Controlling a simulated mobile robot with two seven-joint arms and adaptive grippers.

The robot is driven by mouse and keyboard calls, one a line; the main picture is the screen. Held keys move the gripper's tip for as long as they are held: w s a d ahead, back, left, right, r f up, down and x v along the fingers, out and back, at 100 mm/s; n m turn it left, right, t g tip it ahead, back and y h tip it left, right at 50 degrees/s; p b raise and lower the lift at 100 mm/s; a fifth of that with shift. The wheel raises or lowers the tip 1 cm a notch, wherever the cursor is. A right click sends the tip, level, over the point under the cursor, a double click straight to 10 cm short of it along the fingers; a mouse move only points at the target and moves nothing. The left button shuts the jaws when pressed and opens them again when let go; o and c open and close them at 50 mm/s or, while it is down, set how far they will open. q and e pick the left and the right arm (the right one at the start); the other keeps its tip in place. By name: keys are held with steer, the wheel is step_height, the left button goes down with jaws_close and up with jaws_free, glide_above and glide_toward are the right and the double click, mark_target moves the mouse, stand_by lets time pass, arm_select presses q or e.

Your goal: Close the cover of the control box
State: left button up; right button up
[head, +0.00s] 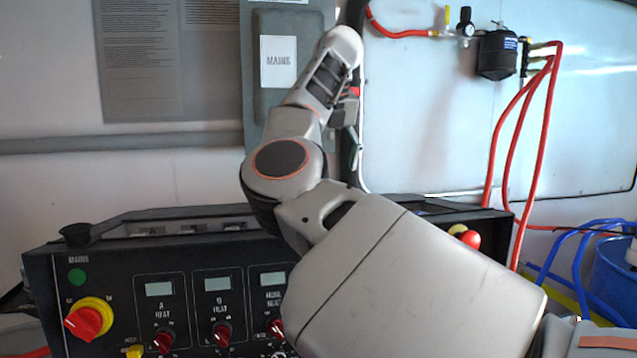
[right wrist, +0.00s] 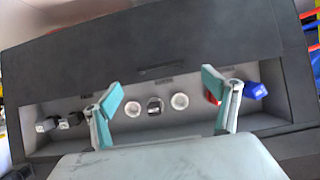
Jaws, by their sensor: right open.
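The black control box (head: 120,262) stands across the lower part of the head view, with displays and red knobs on its front. In the right wrist view a broad dark panel (right wrist: 170,45), which looks like the cover, rises beyond a pale recess (right wrist: 190,127). The recess holds round white fittings, dark connectors and a blue one, and is uncovered. My right gripper (right wrist: 162,88) has its two teal fingers spread wide and empty in front of the recess and panel; contact cannot be told. In the head view my right arm hides the box's middle and right. My left gripper is out of view.
A grey box labelled MAINS (head: 278,95) is on the wall behind my right arm. Red hoses (head: 520,130) hang at the right, near a blue container (head: 612,280) with blue hoses.

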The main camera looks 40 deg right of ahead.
steer(key=x, duration=0.4)
steer(key=shift+d+f, duration=0.15)
steer(key=shift+x, duration=0.85)
steer(key=shift+w, duration=0.1)
steer(key=shift+c, duration=0.3)
steer(key=c, duration=1.6)
steer(key=shift+o, duration=0.2)
